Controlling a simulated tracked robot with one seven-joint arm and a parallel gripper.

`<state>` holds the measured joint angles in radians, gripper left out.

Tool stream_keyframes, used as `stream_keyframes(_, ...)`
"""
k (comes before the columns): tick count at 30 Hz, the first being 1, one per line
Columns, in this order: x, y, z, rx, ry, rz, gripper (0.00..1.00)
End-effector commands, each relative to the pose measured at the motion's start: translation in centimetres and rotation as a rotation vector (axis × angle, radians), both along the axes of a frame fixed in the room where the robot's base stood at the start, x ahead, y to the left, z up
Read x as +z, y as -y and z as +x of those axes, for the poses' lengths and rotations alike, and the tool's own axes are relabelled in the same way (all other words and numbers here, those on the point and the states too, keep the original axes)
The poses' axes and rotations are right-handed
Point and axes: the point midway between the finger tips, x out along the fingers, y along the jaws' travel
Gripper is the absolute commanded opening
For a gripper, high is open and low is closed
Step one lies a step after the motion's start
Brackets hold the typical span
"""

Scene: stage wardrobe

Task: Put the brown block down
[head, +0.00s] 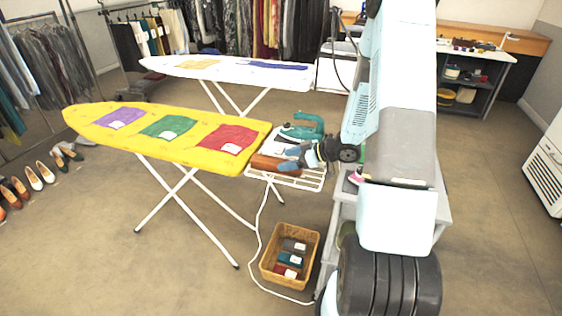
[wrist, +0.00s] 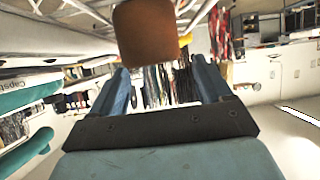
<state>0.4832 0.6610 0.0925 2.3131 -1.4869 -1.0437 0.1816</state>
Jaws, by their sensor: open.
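The brown block (head: 264,162) lies on the white wire rack (head: 313,183) at the right end of the yellow ironing board. Its end face (wrist: 147,36) shows large at the top of the wrist view, at the fingertips. My gripper (head: 288,159) is low over the rack, beside the block. In the wrist view my gripper's two blue fingers (wrist: 160,66) stand wide apart, with a gap showing between them. The fingers partly hide the block in the head view, so I cannot tell whether either one touches it.
A teal iron (head: 305,128) stands on the rack just behind my gripper. The yellow ironing board (head: 85,114) carries several coloured cloths. A wicker basket (head: 268,270) with folded cloths is on the floor below. A white ironing board (head: 230,72) stands behind. Open floor lies at front left.

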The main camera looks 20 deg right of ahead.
Motion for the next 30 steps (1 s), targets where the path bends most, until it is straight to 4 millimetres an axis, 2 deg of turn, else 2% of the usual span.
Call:
stream_keyframes(6, 1.4, 2.6, -1.6, -0.003, 0.001, -0.002, 0.78)
stream_keyframes(11, 2.1, 3.5, -2.2, -0.003, 0.001, -0.002, 0.78)
stream_keyframes(17, 3.5, 4.2, -1.3, -0.050, 0.016, -0.081, 0.78)
stream_keyframes(20, 5.4, 4.9, 0.0, -0.118, 0.033, -0.178, 0.78)
stream_keyframes(24, 8.8, 6.2, 1.5, -0.242, 0.052, -0.317, 0.78)
stream_keyframes(30, 14.2, 7.8, 1.9, -0.429, 0.057, -0.468, 0.78)
